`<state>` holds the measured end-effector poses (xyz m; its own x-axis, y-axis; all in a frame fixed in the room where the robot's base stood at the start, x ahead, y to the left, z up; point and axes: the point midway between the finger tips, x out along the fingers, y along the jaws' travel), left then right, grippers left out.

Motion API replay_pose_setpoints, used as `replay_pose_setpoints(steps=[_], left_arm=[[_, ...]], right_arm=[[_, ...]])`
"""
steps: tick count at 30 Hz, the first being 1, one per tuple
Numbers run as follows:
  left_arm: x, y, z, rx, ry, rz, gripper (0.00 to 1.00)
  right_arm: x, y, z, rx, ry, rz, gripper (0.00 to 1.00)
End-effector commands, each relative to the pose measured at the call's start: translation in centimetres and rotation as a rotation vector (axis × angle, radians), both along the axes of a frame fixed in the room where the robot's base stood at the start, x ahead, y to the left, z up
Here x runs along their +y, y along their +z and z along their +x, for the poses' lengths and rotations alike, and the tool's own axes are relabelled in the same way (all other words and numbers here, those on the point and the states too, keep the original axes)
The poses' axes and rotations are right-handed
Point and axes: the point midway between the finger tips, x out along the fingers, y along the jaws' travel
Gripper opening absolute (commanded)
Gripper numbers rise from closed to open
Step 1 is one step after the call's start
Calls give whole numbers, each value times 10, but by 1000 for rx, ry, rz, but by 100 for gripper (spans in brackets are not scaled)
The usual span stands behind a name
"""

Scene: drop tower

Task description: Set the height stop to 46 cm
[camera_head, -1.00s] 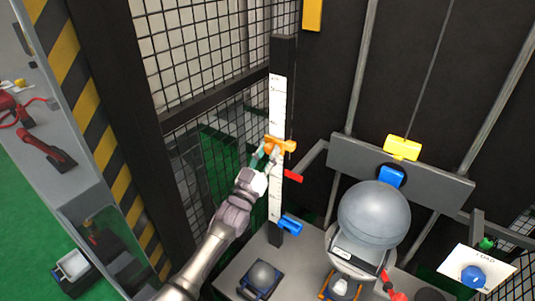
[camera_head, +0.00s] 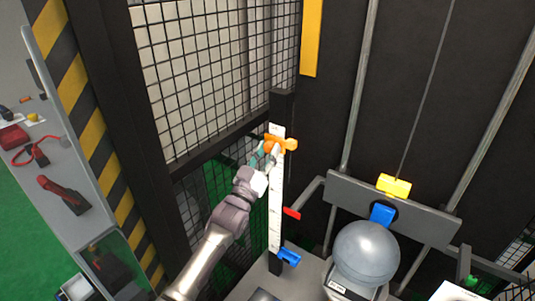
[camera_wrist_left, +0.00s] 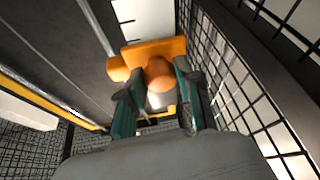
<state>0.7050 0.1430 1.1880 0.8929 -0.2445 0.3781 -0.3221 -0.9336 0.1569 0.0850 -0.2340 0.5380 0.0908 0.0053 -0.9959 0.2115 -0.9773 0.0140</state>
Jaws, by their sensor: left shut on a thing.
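The orange height stop (camera_head: 288,143) sits on the upright white scale (camera_head: 275,205), close to the scale's top end. My left gripper (camera_head: 268,152) reaches it from the left and is shut on its round orange knob. In the left wrist view the knob (camera_wrist_left: 160,76) lies between my two green fingers, with the orange block (camera_wrist_left: 150,50) of the stop behind it. The numbers on the scale are too small to read. A red pointer (camera_head: 291,213) and a blue clamp (camera_head: 289,257) sit lower on the scale. My right gripper is not in view.
A black mesh fence (camera_head: 200,75) stands close behind and left of the scale. To the right, a large grey ball (camera_head: 366,252) hangs under a blue block, with a yellow block (camera_head: 394,186) above a grey crossbar. A bench with red tools (camera_head: 62,194) is at far left.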

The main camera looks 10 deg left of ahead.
Motion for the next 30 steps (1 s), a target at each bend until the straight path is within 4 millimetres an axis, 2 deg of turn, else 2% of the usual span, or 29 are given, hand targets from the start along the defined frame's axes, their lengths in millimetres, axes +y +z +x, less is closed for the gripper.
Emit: replay_pose_setpoints(steps=[5, 6, 10, 19, 22, 26, 30], left_arm=[[0, 2, 0, -5, 0, 0, 0], [0, 1, 0, -4, 0, 0, 39], [0, 1, 0, -3, 1, 0, 60], [0, -1, -1, 0, 0, 0, 60], [2, -5, -6, 1, 1, 0, 60], [7, -13, -25, 2, 1, 0, 60], [15, -24, -52, 3, 1, 2, 60]], right_arm=[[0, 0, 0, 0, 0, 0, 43], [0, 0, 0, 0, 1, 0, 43], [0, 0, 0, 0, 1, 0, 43], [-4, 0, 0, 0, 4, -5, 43], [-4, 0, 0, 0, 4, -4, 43], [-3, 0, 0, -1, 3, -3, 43], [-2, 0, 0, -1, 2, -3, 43]])
